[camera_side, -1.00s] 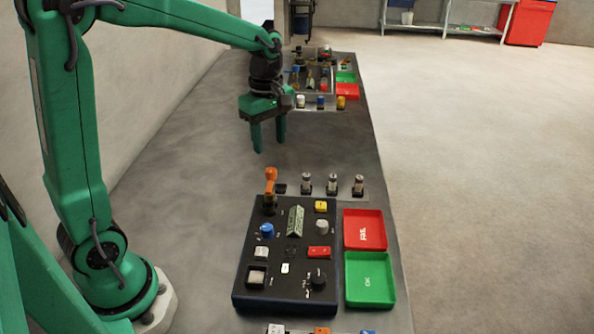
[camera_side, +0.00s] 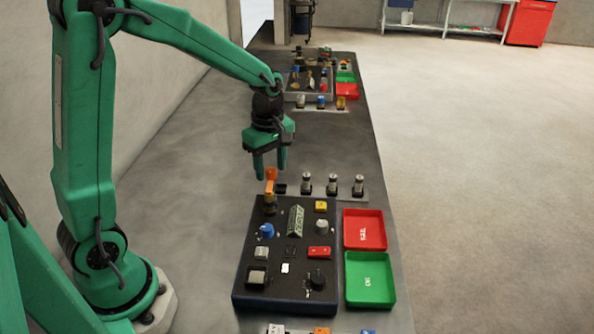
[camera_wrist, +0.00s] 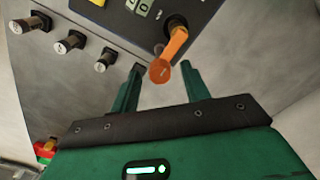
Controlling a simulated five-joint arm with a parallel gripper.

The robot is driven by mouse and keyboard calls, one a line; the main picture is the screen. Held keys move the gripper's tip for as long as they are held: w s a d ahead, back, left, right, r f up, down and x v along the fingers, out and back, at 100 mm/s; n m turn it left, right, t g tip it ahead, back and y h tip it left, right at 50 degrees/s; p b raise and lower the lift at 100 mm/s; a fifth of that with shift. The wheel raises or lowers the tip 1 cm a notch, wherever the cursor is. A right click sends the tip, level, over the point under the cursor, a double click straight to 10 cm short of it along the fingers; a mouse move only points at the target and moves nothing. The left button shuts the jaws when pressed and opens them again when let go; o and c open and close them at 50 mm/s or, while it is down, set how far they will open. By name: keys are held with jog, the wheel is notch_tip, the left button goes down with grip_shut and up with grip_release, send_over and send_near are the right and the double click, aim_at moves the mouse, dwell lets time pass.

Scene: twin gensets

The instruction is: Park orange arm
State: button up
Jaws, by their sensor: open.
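The orange arm (camera_side: 270,182) stands at the back left corner of the near black panel (camera_side: 240,285), its knob end up. It also shows in the wrist view (camera_wrist: 172,48), just beyond and between the fingertips. My green gripper (camera_side: 270,168) is open and empty. In the side view its fingers point down close above the orange arm's top; in the wrist view the fingers (camera_wrist: 158,80) straddle the line to the knob. I cannot tell whether they touch it.
A rack with several metal plugs (camera_side: 332,184) stands right behind the panel. A red tray (camera_side: 365,215) and a green tray (camera_side: 385,262) lie at the panel's right. A second panel with trays (camera_side: 345,91) is farther back. The bench left of the near panel is clear.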

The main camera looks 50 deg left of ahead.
jog(key=shift+f, duration=0.1)
jog(key=c, duration=1)
jog(key=shift+m, duration=0.4)
jog(key=m, duration=1.2)
jog(key=shift+m, duration=0.3)
jog(key=m, duration=0.4)
jog(key=shift+m, duration=0.3)
